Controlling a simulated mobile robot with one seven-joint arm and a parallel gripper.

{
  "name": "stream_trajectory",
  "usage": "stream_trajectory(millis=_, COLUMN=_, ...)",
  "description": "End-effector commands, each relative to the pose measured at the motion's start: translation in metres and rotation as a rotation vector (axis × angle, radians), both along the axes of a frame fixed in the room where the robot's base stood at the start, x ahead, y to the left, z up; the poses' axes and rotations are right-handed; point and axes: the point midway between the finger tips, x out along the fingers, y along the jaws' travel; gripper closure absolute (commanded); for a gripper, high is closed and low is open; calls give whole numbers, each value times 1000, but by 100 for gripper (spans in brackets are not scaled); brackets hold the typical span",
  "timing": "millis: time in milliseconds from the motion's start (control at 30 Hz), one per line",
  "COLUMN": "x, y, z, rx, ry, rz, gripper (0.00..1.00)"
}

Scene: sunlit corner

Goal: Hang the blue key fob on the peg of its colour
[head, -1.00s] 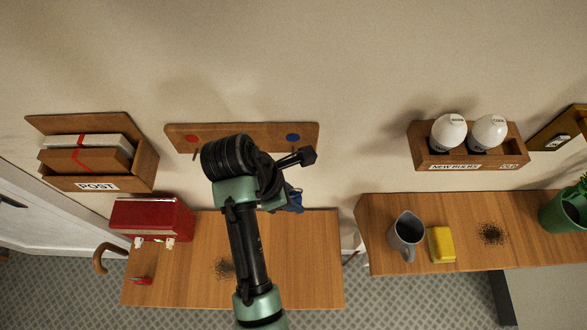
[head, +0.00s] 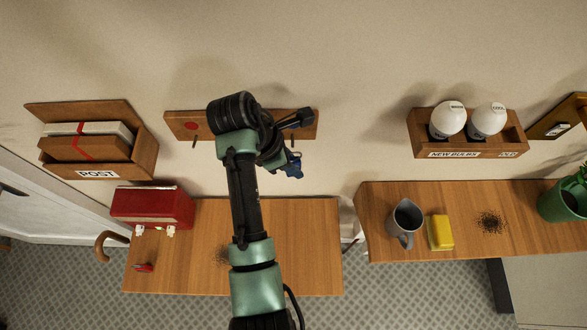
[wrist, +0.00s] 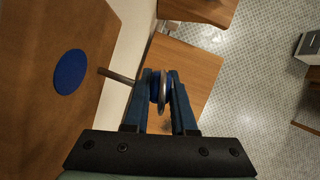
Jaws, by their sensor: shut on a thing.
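My gripper (wrist: 161,88) is shut on the blue key fob (wrist: 154,84), whose metal ring (wrist: 163,92) shows between the fingers in the wrist view. The blue disc (wrist: 71,72) on the wooden peg board marks a peg (wrist: 116,76) to the left of the fob. The peg's tip looks close to the left finger; I cannot tell whether they touch. In the head view my gripper (head: 291,168) is just below the right end of the peg board (head: 228,124). The arm hides the blue disc there. The red disc (head: 191,126) shows at the left end.
The wooden table (head: 305,245) below is mostly clear, with a red box (head: 152,206) at its left. A post rack (head: 145,160) and a bulb shelf (head: 513,138) flank the board on the wall. A jug (head: 405,222) and yellow sponge (head: 440,233) stand on the right table.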

Motion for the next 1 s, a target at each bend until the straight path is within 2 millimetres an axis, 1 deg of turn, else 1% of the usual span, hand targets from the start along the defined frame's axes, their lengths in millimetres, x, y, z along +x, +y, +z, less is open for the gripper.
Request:
stream_trajectory(millis=400, x=26, y=0, z=-2, rx=0, ry=-1, rz=0, gripper=100)
stream_trajectory(millis=600, x=35, y=0, z=-8, rx=1, ry=-5, rz=1, gripper=100)
stream_trajectory(millis=1000, x=39, y=1, z=-12, rx=4, ry=-2, rz=4, gripper=100)
